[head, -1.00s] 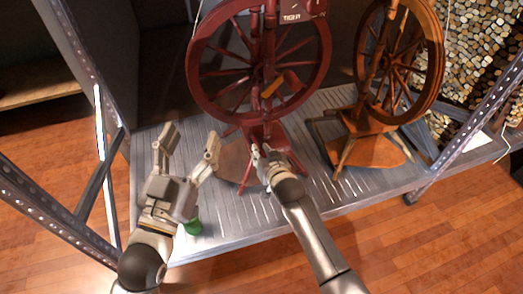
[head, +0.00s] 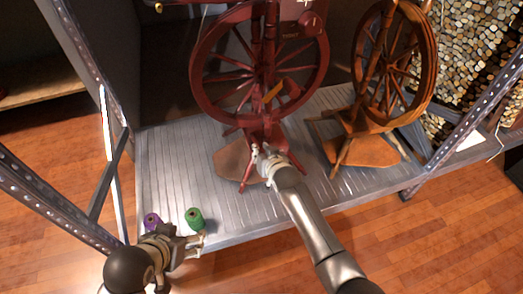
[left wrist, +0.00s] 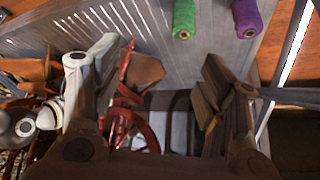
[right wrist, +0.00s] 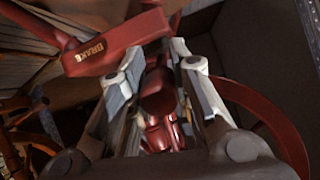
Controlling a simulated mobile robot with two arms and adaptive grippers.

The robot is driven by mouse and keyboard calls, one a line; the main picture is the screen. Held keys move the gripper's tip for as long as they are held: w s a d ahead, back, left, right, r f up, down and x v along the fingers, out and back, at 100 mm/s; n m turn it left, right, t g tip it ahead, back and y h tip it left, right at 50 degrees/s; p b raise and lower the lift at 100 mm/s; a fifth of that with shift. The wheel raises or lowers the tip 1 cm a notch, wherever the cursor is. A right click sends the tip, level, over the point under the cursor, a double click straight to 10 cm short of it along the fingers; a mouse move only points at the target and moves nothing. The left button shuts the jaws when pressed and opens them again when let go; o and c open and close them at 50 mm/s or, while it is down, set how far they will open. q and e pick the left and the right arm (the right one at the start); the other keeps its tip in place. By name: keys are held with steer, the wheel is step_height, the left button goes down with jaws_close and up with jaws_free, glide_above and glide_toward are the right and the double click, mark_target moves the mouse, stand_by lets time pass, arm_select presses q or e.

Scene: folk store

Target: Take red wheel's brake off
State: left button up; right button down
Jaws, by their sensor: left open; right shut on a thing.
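The red spinning wheel (head: 326,62) stands upright on the metal shelf; its lower part also shows in the left wrist view (left wrist: 125,100). A red arm of it labelled BRAKE (right wrist: 110,50) shows at the upper left of the right wrist view. My right gripper (head: 262,152) is low at the wheel's front, shut on a dark red rounded part (right wrist: 158,92) of it. I cannot tell whether that part is the brake's knob; the fingers hide its sides. My left gripper (head: 195,240) is open and empty at the shelf's front edge, apart from the wheel.
A brown spinning wheel (head: 429,60) stands to the right on the same shelf (head: 180,160). A green spool (head: 194,218) and a purple spool (head: 152,222) stand at the front left, close to my left gripper. Metal uprights (head: 75,65) flank the shelf.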

arm_select(q)
steer(key=shift+s+a+f+g, duration=0.15)
steer(key=shift+s+g, duration=0.1)
steer(key=shift+s, duration=0.25)
steer(key=shift+s+a+f+g, duration=0.15)
steer(key=shift+s+g, duration=0.15)
steer(key=shift+s, duration=0.15)
steer(key=shift+s+a+f+g, duration=0.15)
steer(key=shift+s+g, duration=0.1)
steer(key=shift+s, duration=0.25)
arm_select(e)
steer(key=shift+r, duration=0.1)
steer(key=c, duration=1.3)
jaws_free()
steer(key=shift+o, duration=0.2)
steer(key=shift+s, duration=0.1)
steer(key=v, duration=1.1)
steer(key=shift+s+r, duration=0.2)
steer(key=shift+r, duration=0.15)
steer(key=shift+d, duration=0.15)
